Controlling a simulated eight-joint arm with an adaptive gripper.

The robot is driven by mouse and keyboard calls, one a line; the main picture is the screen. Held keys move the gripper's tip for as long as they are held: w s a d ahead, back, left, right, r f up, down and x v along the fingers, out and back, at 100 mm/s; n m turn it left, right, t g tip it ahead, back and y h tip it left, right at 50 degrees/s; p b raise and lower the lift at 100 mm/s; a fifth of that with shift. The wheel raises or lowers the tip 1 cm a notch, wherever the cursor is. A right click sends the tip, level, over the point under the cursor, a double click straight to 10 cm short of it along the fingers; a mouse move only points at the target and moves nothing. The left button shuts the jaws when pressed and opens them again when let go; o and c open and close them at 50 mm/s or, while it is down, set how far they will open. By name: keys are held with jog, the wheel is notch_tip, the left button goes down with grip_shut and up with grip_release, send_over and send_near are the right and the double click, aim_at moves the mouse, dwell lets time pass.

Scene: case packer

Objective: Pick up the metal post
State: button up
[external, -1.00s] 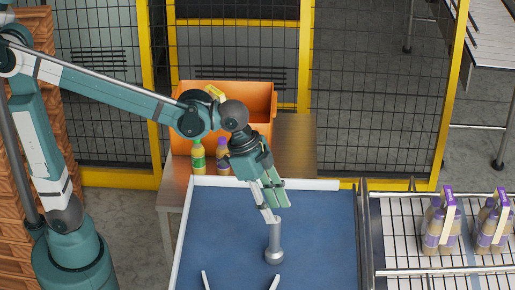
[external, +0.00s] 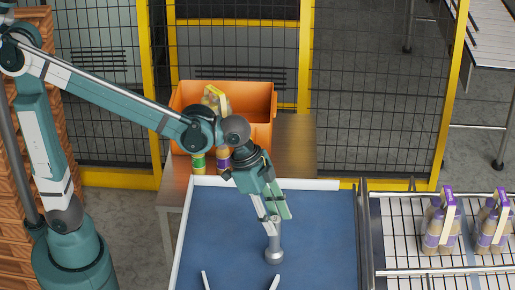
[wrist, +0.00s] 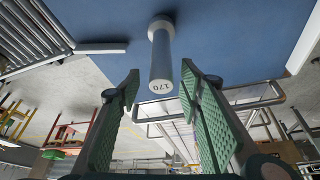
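The metal post (external: 274,251) is a grey cylinder standing upright on its wider round base on the blue table surface (external: 215,225). In the wrist view the post (wrist: 161,50) shows its end face marked "170". My gripper (external: 268,218) is just above the post's top in the external view, with its fingers tilted downward. In the wrist view my gripper (wrist: 160,85) is open, with one green-padded finger on each side of the post's end and a gap on both sides. I cannot tell how deep the post is between the fingers.
An orange crate (external: 260,103) and bottles (external: 198,160) stand on a side table behind. White rails (external: 300,184) edge the blue surface, and two short white bars (external: 206,280) lie near the front. A conveyor (external: 408,262) with purple-labelled bottle packs (external: 440,225) is at right.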

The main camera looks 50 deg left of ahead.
aim_at(275, 239)
jog(key=shift+w+d+f, duration=0.1)
jog(key=shift+d+f, duration=0.05)
jog(key=shift+f, duration=0.35)
jog(key=shift+x, duration=2.65)
jog(key=shift+c, duration=0.2)
grip_shut()
